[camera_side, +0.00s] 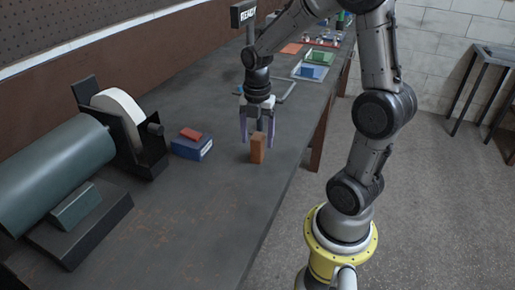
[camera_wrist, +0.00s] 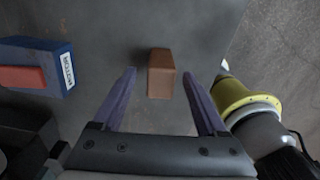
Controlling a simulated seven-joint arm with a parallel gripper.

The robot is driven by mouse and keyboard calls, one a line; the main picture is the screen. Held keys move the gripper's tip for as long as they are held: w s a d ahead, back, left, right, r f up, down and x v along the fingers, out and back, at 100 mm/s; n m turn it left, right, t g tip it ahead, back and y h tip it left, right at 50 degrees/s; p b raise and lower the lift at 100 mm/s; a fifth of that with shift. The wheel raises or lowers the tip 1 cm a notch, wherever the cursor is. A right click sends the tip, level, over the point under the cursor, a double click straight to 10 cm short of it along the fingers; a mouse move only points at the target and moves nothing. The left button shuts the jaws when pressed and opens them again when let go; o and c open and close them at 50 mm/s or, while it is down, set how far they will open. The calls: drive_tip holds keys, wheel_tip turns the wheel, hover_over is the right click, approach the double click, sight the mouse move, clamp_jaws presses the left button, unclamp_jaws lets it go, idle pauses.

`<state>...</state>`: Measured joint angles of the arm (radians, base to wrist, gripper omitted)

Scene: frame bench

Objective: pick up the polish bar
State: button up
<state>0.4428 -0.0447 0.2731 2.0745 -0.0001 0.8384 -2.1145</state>
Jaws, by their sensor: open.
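A brown-orange block, which I take for the polish bar (camera_side: 257,149), stands upright on the grey bench near its right edge. My gripper (camera_side: 257,139) is above it, pointing down, with its two purple fingers spread. In the wrist view the bar (camera_wrist: 161,75) shows between the fingertips (camera_wrist: 160,73) of my gripper, with a gap on each side. Nothing is held. I cannot tell from these views how far the fingertips are above or around the bar's top.
A blue box (camera_side: 194,149) with a red block (camera_side: 190,133) on it is left of the bar. A grinder with a pale wheel (camera_side: 118,114) stands further left. Trays (camera_side: 310,71) lie far back. The bench's right edge (camera_side: 280,196) is close by; bare bench lies in front.

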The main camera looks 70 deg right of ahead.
sight(257, 145)
drive_tip(key=shift+f, duration=1.6)
clamp_jaws()
